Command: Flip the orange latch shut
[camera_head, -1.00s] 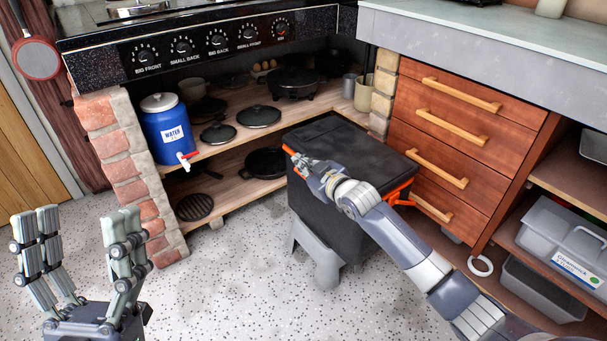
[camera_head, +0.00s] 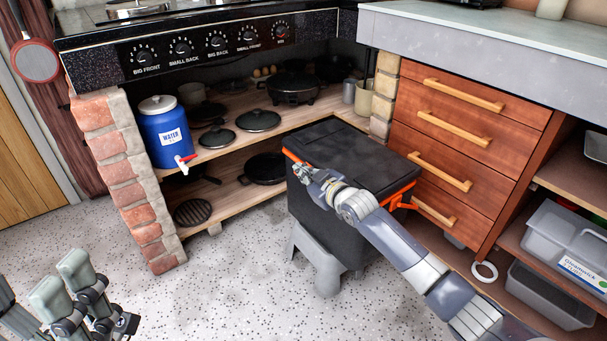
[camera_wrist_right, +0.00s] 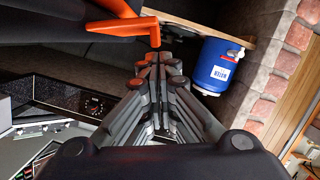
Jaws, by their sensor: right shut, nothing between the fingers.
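A black box (camera_head: 340,155) with a lid stands on a grey stool (camera_head: 318,262). One orange latch (camera_head: 293,157) is at its left end, partly hidden by my right gripper. Another orange latch (camera_head: 402,190) sticks out at the right end. My right gripper (camera_head: 299,172) is shut and empty beside the left-end latch. In the right wrist view the shut fingertips (camera_wrist_right: 159,60) are just below the bent tip of an orange latch (camera_wrist_right: 125,24); I cannot tell whether they touch. My left gripper (camera_head: 42,285) is open and empty at the lower left, partly cut off.
Shelves with pans and a blue water container (camera_head: 165,133) are behind and left of the box, beside a brick pillar (camera_head: 122,175). Wooden drawers (camera_head: 465,125) stand close on the right. The speckled floor (camera_head: 225,295) in front is clear.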

